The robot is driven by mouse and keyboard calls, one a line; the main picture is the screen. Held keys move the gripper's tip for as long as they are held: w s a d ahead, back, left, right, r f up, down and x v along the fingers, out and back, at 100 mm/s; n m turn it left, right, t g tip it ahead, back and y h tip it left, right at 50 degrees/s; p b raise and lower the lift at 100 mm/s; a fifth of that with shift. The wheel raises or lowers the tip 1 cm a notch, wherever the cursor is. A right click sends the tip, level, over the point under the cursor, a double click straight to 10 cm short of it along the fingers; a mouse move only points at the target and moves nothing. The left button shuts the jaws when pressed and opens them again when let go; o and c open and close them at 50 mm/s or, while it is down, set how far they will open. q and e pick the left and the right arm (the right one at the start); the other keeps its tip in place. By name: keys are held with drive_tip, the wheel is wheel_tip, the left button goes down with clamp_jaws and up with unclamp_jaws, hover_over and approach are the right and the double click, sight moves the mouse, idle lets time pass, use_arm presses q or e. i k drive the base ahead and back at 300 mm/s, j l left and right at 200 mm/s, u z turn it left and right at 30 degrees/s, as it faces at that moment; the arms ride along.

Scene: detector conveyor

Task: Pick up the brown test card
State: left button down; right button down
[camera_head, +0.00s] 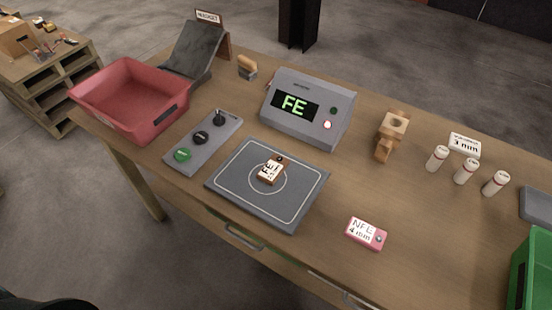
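The brown test card (270,170) lies on the dark grey pad (230,193), inside the white circle near its middle. Its white label reads FE, with smaller print below that I cannot make out clearly. A small dark spot shows near its upper right corner. Nothing covers the card. A pink test card (366,233) marked NFE 4 mm lies on the bare table to the right of the pad. Neither of my grippers shows in the head view.
A button panel (190,155), red bin (98,93), wooden stand (392,124) and several white cylinders (465,172) stand around. A green bin (534,272) is at right. The wooden table (420,220) has clear room at front right.

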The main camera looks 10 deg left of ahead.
sight(271, 170)
drive_tip(key=k+l, duration=0.2)
drive_tip(key=l, duration=0.25)
drive_tip(key=k+l+u, duration=0.15)
drive_tip(key=l, duration=0.3)
drive_tip(key=k+l, duration=0.25)
drive_tip(key=l, duration=0.2)
drive_tip(key=k+l+u, duration=0.1)
drive_tip(key=k+l, duration=0.15)
drive_tip(key=l, duration=0.15)
